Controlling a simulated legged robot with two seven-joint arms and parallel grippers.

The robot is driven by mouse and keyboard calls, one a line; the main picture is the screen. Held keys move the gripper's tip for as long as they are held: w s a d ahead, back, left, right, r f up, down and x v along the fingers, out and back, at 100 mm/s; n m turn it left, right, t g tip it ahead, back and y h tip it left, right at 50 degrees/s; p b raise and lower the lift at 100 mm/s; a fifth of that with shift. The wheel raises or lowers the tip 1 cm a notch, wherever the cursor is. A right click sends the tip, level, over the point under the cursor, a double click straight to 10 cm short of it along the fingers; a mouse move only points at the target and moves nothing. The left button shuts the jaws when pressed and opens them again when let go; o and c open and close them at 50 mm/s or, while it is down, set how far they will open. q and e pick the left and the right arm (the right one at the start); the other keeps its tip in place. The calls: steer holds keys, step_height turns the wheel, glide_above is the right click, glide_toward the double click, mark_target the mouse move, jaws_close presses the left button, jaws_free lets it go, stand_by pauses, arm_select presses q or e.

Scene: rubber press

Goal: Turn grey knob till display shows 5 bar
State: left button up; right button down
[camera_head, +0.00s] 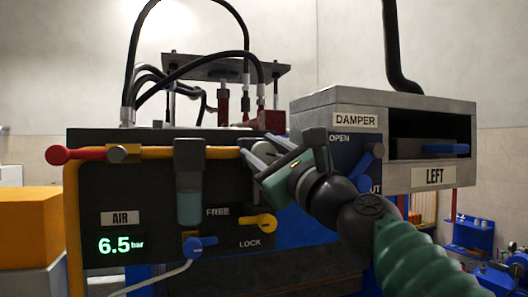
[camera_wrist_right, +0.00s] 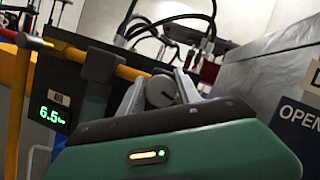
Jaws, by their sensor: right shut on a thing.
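The green display (camera_head: 121,245) on the dark panel reads 6.5 bar, under an AIR label (camera_head: 121,218). It also reads 6.5 in the right wrist view (camera_wrist_right: 53,116). The round grey knob (camera_wrist_right: 160,91) sits at the right end of the yellow pipe, with a dark line across its face. My right gripper (camera_head: 258,156) is at the knob from the right, its fingers shut on it. In the right wrist view a finger of the gripper (camera_wrist_right: 159,90) shows on each side of the knob. In the head view the fingers mostly hide the knob. My left gripper is in neither view.
A yellow lever (camera_head: 262,222) marked FREE and LOCK is below my gripper. A blue valve (camera_head: 197,246) is lower left. A red-handled valve (camera_head: 75,155) is on the left. The grey DAMPER box (camera_head: 390,106) stands close on the right, with blue handles.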

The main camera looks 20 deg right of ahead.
steer(key=n+g+y+p, duration=0.1)
steer(key=n+p, duration=0.1)
steer(key=n, duration=0.2)
steer(key=n+g+y+p, duration=0.1)
steer(key=n+p, duration=0.1)
steer(key=n, duration=0.2)
steer(key=shift+w+g+p, duration=0.1)
steer(key=shift+g+p, duration=0.25)
steer(key=shift+g, duration=0.05)
steer(key=n+g+p, duration=0.1)
steer(key=n+p, duration=0.1)
steer(key=n, duration=0.1)
steer(key=shift+f, duration=0.1)
steer(key=shift+a+f+n+g+p, duration=0.1)
steer(key=shift+n+g+p, duration=0.55)
steer(key=shift+n, duration=0.65)
